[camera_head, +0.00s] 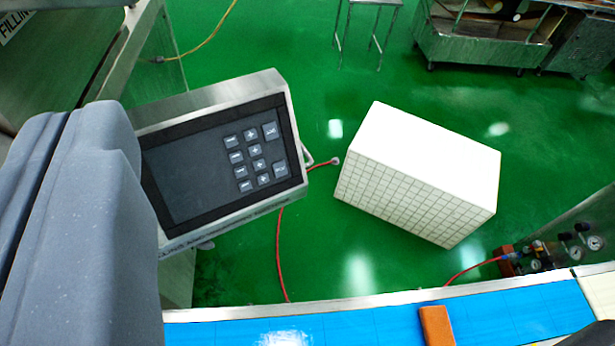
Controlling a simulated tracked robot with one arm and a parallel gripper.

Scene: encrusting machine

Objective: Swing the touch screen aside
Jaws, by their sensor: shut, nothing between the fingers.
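The touch screen (205,165) is a dark panel in a silver metal housing, left of the middle, tilted in the picture. Several grey keys show on its right half. A small metal loop (308,156) sticks out from its right side. My gripper (72,122) is the large blue-grey shape at the left edge, with its two fingers together and nothing seen between them. It overlaps the left end of the screen housing in the picture and hides it. I cannot tell whether it touches the housing.
A blue conveyor belt (370,318) runs along the bottom, with an orange-brown block (436,325) on it. A white box with gridded sides (425,150) stands right of the screen. A red hose (278,250) hangs near the screen. Pressure gauges (578,245) are at right.

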